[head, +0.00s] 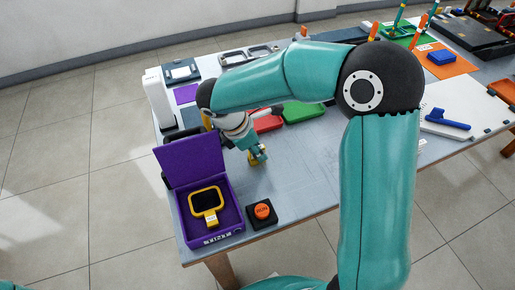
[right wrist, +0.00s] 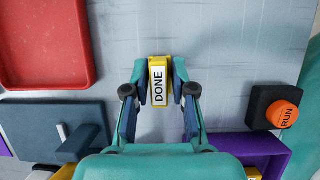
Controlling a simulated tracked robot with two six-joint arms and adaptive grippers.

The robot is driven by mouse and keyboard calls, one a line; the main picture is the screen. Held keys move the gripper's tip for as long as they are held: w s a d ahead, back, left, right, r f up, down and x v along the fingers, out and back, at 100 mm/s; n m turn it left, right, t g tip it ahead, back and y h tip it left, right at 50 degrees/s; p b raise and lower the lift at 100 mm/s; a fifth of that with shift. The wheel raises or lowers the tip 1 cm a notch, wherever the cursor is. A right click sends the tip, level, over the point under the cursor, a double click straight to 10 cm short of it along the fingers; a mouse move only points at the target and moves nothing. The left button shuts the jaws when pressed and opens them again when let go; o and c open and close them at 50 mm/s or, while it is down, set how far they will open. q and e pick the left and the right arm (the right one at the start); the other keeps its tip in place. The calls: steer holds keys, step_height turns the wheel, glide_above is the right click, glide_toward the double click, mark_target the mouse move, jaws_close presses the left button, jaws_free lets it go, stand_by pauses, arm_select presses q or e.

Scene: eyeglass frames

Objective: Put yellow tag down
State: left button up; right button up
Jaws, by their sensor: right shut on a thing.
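The yellow tag (right wrist: 159,82) has a white face reading DONE. It is between the fingertips of my right gripper (right wrist: 158,88), which is shut on its two sides. In the head view my right gripper (head: 256,154) is low over the bare grey table (head: 285,185), with a bit of yellow at its tips. I cannot tell whether the tag touches the table. My left gripper is not in view.
An open purple case (head: 233,216) with a yellow-framed device (head: 206,200) stands at the table's front left. An orange RUN button (head: 262,211) is beside it. Red (head: 268,124) and green (head: 303,112) trays lie behind my gripper. The table's middle is clear.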

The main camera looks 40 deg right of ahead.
steer(key=o, duration=0.9)
steer(key=p+v, duration=0.2)
steer(key=v, duration=1)
steer(key=shift+d+r, duration=0.1)
